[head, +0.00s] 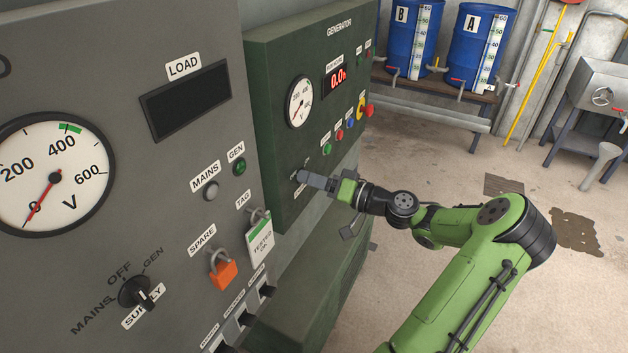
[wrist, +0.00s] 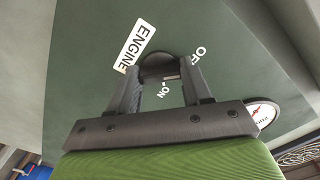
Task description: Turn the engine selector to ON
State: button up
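In the head view my gripper (head: 304,179) is at the panel's lower part and hides the selector.
The generator panel (head: 285,60) carries a gauge (head: 300,102), a red display (head: 336,80) and several coloured buttons above my gripper. The grey load panel (head: 120,60) stands close on the left, with a supply selector (head: 136,293) and an orange padlock (head: 223,272). Open floor lies right.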

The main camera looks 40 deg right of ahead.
jog(key=c, duration=0.3)
jog(key=shift+c, duration=0.2)
jog(key=shift+m+p, duration=0.3)
jog(key=shift+p, duration=0.05)
jog(key=shift+m+p, duration=7.65)
jog(key=shift+m, duration=1.05)
jog(key=shift+f, duration=0.1)
jog(key=o, duration=1.1)
jog(key=shift+c, duration=0.2)
jog(key=shift+s, duration=0.1)
